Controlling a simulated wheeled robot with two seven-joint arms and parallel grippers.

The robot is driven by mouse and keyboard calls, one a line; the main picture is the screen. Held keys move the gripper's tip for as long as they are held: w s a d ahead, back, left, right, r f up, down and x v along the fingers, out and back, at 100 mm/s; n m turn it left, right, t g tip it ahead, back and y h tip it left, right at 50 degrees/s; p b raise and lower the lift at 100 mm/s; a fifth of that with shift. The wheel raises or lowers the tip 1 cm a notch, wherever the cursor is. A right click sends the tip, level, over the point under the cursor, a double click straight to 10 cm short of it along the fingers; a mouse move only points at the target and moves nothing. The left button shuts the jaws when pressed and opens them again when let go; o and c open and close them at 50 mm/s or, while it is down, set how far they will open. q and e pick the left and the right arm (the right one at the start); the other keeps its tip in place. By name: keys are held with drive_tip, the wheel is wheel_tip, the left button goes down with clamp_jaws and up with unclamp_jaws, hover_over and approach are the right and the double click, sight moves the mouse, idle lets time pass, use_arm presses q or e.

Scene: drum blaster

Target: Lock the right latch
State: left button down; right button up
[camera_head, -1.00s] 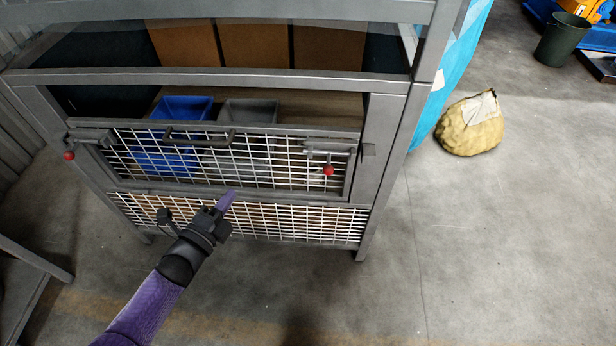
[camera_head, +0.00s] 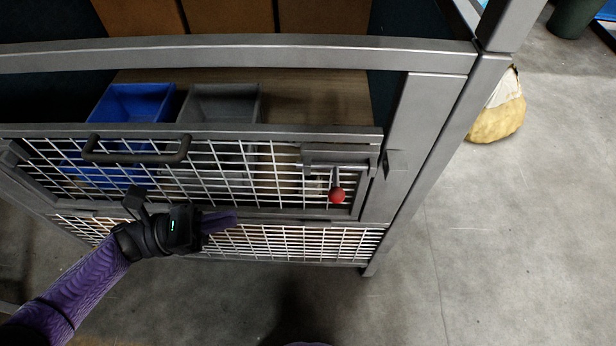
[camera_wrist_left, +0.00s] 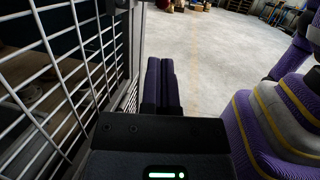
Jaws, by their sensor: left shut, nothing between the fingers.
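The right latch (camera_head: 338,158) is a grey metal bolt at the upper right corner of the mesh gate (camera_head: 220,165). Its red knob (camera_head: 337,195) hangs down. A grey catch (camera_head: 396,163) sits on the post to its right; I cannot tell whether the bolt reaches into it. My left gripper (camera_head: 222,221) is in front of the gate's lower edge, left of and below the knob, pointing right. Its purple fingers are shut together and empty; they also show in the left wrist view (camera_wrist_left: 161,82), with the mesh at the left. My right gripper is not in view.
A dark handle (camera_head: 136,157) sticks out from the gate's top left. A blue bin (camera_head: 135,103) and a grey bin (camera_head: 222,103) stand behind it. A yellow sack (camera_head: 497,112) lies on the floor at the right.

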sight(338, 203)
use_arm(q)
drive_tip(key=x, duration=1.4)
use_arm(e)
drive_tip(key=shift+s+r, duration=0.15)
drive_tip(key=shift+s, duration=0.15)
use_arm(q)
drive_tip(key=shift+s+r, duration=0.15)
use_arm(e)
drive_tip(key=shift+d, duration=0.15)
use_arm(q)
drive_tip(key=d, duration=0.4)
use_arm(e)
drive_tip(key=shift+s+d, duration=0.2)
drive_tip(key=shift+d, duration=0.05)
